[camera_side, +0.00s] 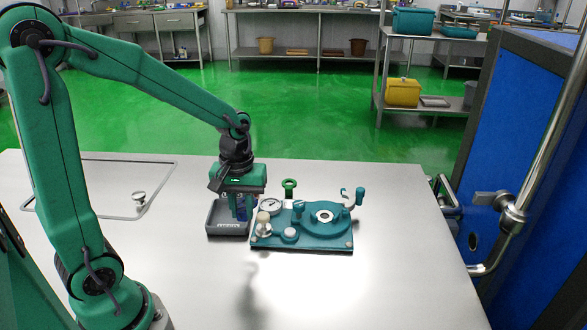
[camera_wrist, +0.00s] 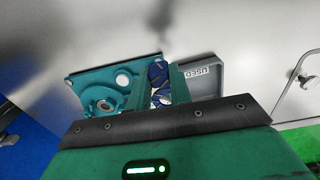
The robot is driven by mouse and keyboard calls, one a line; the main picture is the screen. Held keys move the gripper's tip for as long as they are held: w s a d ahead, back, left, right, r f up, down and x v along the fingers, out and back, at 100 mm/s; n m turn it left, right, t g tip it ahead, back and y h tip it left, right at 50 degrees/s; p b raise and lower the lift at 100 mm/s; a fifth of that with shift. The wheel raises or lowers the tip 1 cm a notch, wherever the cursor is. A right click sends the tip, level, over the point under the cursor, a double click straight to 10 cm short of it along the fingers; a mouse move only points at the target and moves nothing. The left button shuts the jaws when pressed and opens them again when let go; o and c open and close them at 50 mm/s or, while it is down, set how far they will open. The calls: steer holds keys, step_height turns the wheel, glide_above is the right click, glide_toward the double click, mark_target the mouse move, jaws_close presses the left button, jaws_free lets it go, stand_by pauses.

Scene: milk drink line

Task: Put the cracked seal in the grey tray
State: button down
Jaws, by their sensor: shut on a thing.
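My gripper (camera_side: 241,214) points down and is shut on a dark blue piece with pale streaks, the seal (camera_side: 240,212). The seal also shows between my fingers in the wrist view (camera_wrist: 158,72); its cracks are too small to make out.
A teal fixture (camera_side: 300,242) with a gauge (camera_side: 271,206), knobs, a crank handle (camera_side: 360,195) and a round ring seat (camera_side: 325,215) stands close right of the tray. A green-topped post (camera_side: 289,187) is behind it. The table's front is clear. A blue door (camera_side: 525,170) is at right.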

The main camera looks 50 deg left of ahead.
steer(key=a+f, duration=0.2)
steer(key=a, duration=0.1)
steer(key=a+f, duration=0.2)
steer(key=a, duration=0.2)
steer(key=w+a+f, duration=0.1)
steer(key=a+f, duration=0.1)
steer(key=a, duration=0.2)
steer(key=shift+w+a+f, duration=0.1)
steer(key=shift+a+f, duration=0.1)
steer(key=shift+f, duration=0.2)
steer(key=shift+f, duration=0.1)
steer(key=shift+f, duration=1.9)
steer(key=shift+f, duration=0.15)
steer(key=c, duration=1.3)
jaws_free()
steer(key=shift+r, duration=6.15)
